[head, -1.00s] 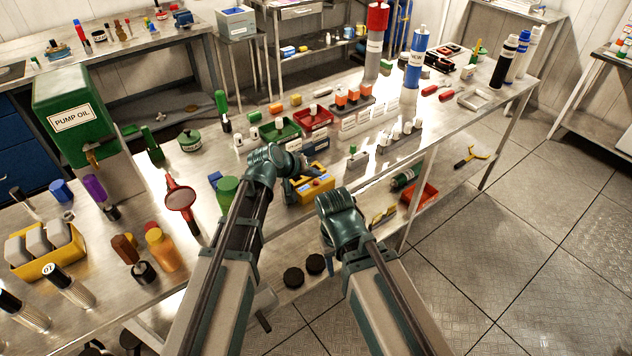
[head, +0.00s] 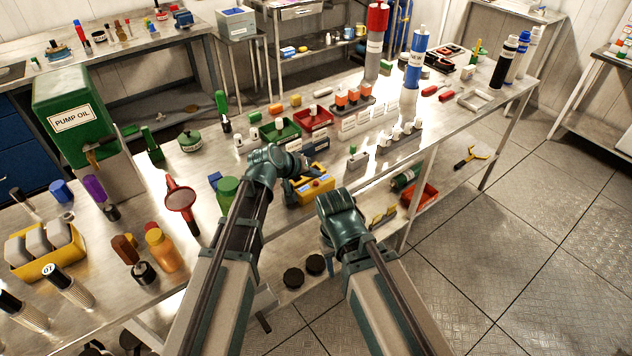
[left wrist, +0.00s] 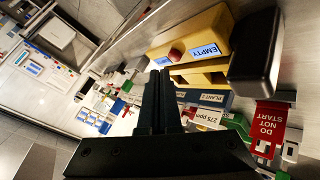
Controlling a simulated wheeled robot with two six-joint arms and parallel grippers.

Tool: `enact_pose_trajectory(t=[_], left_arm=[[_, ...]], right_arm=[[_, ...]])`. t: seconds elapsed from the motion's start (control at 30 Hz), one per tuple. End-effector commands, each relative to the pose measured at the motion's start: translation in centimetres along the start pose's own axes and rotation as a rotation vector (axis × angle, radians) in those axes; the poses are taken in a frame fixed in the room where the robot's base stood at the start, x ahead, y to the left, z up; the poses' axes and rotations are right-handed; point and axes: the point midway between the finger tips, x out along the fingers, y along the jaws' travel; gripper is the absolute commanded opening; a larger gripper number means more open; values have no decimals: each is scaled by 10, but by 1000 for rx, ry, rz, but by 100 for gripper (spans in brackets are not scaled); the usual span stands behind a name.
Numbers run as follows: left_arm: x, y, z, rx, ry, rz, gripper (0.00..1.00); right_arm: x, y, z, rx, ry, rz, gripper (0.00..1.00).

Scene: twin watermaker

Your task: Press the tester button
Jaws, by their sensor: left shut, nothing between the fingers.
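The tester appears to be the yellow unit (head: 316,189) with a blue label, near the front edge of the bench. The left wrist view shows a yellow body (left wrist: 218,30) with a blue "EMPTY" label and a round red button (left wrist: 176,54). My left gripper (left wrist: 160,75) is shut and empty. In that view its fingertips show just below the red button; I cannot tell whether they touch. In the head view my left wrist is just behind and left of the yellow unit. My right wrist is in front of the bench, its fingers hidden.
Green (head: 280,131) and red (head: 315,119) trays stand behind the unit. A green bottle (head: 227,192) is left of it. A small rack of white-capped vials (head: 398,137) is to the right. A "DO NOT START" tag (left wrist: 268,127) shows in the wrist view. Floor at right is clear.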

Motion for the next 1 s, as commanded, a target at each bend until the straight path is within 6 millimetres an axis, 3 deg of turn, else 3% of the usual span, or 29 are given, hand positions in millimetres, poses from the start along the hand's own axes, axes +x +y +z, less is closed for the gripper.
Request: enact_pose_trajectory(t=[1.0], left_arm=[[6,-4,4,0,0,0,0]], right_arm=[[9,-1,0,0,0,0,50]])
